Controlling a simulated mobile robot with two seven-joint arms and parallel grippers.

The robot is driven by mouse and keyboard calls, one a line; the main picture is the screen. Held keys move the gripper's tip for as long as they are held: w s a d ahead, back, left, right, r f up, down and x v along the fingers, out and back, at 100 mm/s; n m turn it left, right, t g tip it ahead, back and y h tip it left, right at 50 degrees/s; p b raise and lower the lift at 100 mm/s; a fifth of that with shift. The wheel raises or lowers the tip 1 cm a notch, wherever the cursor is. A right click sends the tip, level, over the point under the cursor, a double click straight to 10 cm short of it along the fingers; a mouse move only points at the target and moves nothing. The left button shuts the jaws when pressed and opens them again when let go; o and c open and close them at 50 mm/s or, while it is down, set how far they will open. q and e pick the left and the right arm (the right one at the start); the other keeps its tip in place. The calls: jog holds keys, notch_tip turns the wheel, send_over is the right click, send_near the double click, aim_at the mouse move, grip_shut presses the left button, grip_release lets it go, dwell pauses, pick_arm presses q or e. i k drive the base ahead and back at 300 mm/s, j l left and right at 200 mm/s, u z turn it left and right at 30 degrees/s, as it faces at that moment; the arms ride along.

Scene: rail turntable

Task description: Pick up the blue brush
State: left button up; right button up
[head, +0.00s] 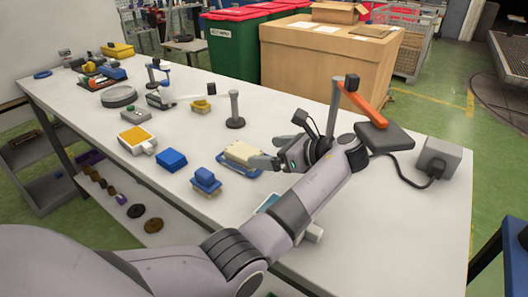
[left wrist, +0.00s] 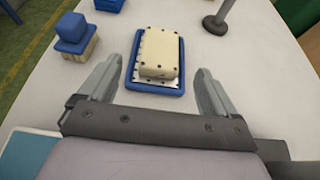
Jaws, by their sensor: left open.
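The blue brush (head: 206,181) stands on the white table near its front edge, a blue grip on top of a tan bristle block. It also shows at the upper left of the left wrist view (left wrist: 74,34), outside my fingers and to their left. My left gripper (head: 274,152) is open and empty. In the left wrist view its two fingers (left wrist: 157,78) point toward a cream block (left wrist: 158,53) on a blue-rimmed tray (left wrist: 153,88). My right gripper is in neither view.
A plain blue block (head: 171,159) lies left of the brush, with a yellow-topped box (head: 136,140) farther left. A grey post (head: 235,110) stands behind the tray. A lamp-like orange arm (head: 363,103) and grey box (head: 438,158) are at the right.

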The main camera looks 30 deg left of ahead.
aim_at(204, 183)
jog(key=k, duration=1)
